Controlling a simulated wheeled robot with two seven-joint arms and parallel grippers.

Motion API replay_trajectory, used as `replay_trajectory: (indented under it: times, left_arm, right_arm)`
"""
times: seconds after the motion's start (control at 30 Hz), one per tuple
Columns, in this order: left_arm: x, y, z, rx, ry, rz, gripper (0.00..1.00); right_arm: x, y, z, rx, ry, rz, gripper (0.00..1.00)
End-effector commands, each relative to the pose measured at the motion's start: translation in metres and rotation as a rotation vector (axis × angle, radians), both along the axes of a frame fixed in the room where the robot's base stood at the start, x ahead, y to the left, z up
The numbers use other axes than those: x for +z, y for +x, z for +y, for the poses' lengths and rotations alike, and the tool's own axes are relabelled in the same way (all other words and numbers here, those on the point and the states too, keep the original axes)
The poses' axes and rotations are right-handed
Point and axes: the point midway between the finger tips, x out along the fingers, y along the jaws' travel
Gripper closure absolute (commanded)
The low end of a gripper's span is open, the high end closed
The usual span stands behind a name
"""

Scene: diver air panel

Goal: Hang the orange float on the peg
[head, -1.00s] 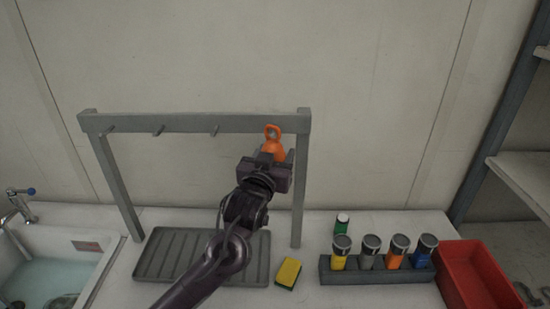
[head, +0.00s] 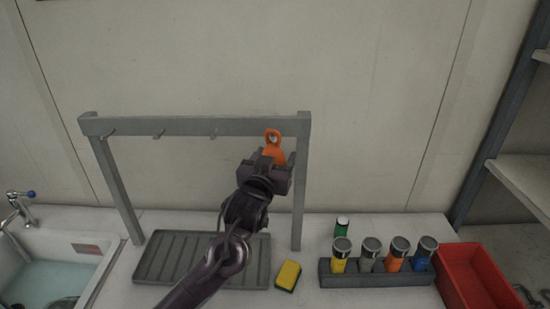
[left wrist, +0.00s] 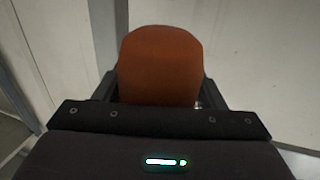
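The orange float (head: 273,153) is at the right end of the grey rack's crossbar (head: 185,123), with its ring upward in front of the bar. Several pegs stick out along the bar; the one at the float is hidden behind it, and I cannot see clearly whether it passes through the ring. My left gripper (head: 272,159) is just below the ring, its fingers apart on either side of the float's body. In the left wrist view the float's rounded body (left wrist: 160,65) fills most of the space between the fingers. My right gripper is out of view.
A grey ribbed drain tray (head: 160,262) lies under the rack, with a yellow sponge (head: 288,275) beside it. A holder with several colored cylinders (head: 375,273), a green bottle (head: 341,227) and a red bin (head: 475,278) stand right. A sink (head: 45,278) is at left.

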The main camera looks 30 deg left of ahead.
Motion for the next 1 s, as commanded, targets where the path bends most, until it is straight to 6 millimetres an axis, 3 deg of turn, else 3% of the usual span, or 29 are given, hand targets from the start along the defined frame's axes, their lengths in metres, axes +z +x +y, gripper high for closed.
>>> replay_trajectory:
  times: [0.1,0.67,1.0]
  left_arm:
    - [0.001,0.000,-0.002,-0.005,0.002,-0.001,0.20]
    - [-0.001,-0.002,-0.006,-0.013,0.003,0.001,0.20]
    - [-0.004,-0.053,-0.009,-0.004,-0.003,-0.001,0.20]
  right_arm:
    - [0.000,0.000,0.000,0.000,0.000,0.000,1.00]
    - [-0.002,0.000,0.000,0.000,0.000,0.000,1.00]
    - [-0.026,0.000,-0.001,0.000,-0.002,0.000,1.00]
